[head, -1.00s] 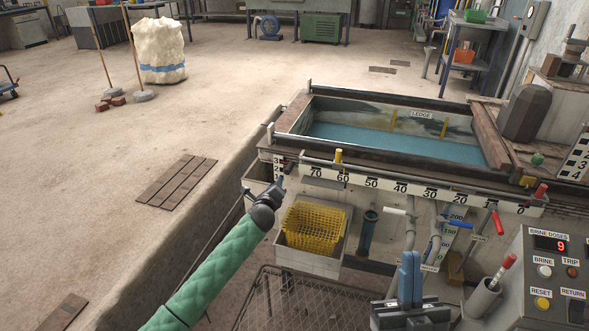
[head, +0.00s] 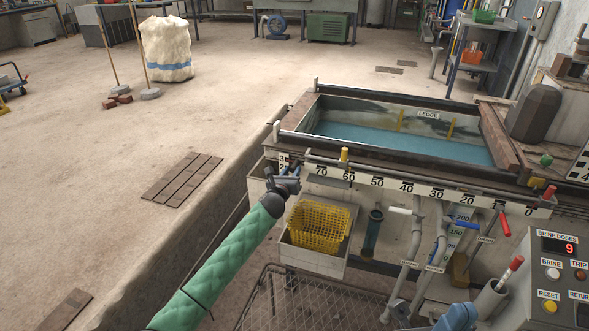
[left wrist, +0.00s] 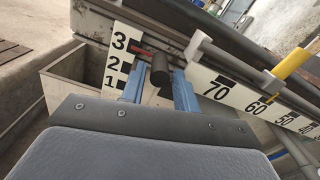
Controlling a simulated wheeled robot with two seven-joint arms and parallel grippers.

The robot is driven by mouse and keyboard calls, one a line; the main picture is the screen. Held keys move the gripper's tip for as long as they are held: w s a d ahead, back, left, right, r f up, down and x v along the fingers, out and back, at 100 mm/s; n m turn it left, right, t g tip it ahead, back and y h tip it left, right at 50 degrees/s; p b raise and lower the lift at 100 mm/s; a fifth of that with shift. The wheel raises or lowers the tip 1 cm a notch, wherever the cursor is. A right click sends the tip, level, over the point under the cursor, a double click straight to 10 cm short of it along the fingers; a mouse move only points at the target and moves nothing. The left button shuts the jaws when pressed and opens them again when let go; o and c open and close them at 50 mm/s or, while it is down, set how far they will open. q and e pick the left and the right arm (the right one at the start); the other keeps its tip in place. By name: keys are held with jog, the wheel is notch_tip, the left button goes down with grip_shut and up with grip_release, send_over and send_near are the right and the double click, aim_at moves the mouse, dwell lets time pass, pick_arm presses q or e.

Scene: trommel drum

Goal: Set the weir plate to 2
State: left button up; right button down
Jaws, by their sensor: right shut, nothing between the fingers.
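The weir scale plate (left wrist: 117,62), marked 3, 2, 1, stands at the tank's left end; it also shows in the head view (head: 283,160). In the left wrist view a dark round knob (left wrist: 160,70) is beside it. A thin red pointer (left wrist: 143,51) reaches toward the scale between 3 and 2. My left gripper (left wrist: 159,88) is open, with its blue fingers apart on either side of the knob; contact cannot be told. In the head view, my left gripper (head: 288,175) is at the tank's left corner. My right gripper (head: 459,316) is shut and empty at the bottom edge, partly cut off.
A long number rail (head: 420,188) with a yellow slider (head: 344,155) runs along the tank front. A yellow basket (head: 319,226) in a box hangs below. Pipes with coloured handles and a control panel (head: 563,275) stand at right.

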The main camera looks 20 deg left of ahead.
aim_at(294, 167)
pick_arm(q)
jog(key=shift+w, duration=1.75)
jog(key=shift+c, duration=0.2)
